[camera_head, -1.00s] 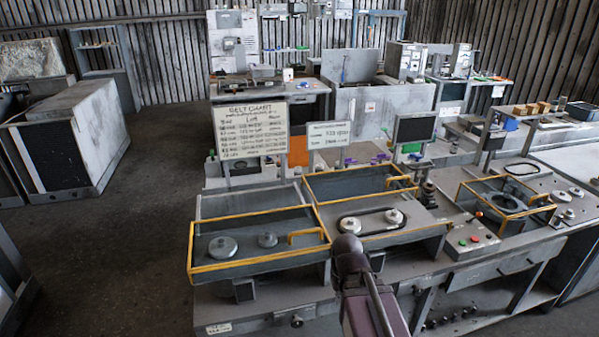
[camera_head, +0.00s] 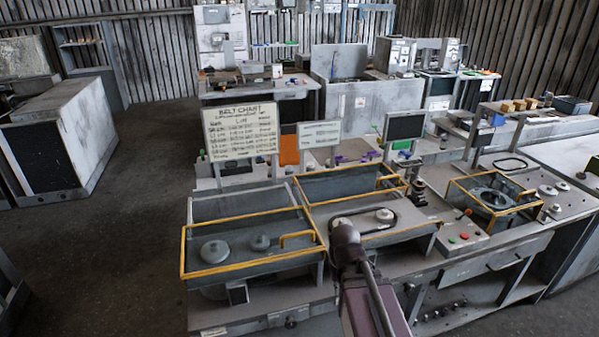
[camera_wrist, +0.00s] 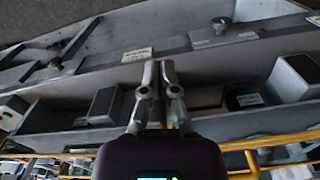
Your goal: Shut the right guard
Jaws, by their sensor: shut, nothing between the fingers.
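The right one of the two adjacent yellow-edged guards (camera_head: 345,184) is at the middle of the bench in the head view. Its handle (camera_head: 390,181) is at the back right. A belt on two round pulleys (camera_head: 383,215) shows uncovered in front of the handle end. I cannot tell the guard's exact angle. My gripper (camera_head: 343,235) is in front of this bay, near its front left corner, and hides part of the edge. In the wrist view my gripper (camera_wrist: 158,72) has its two fingers close together and empty. A yellow rail (camera_wrist: 268,142) passes beside it there.
The left guard (camera_head: 250,265) has a yellow rim, a handle and two round pulleys within it. A button box (camera_head: 460,238) and another yellow-framed unit (camera_head: 495,195) stand at the right. A belt chart (camera_head: 241,132) and a screen (camera_head: 404,126) rise behind. Floor is clear at left.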

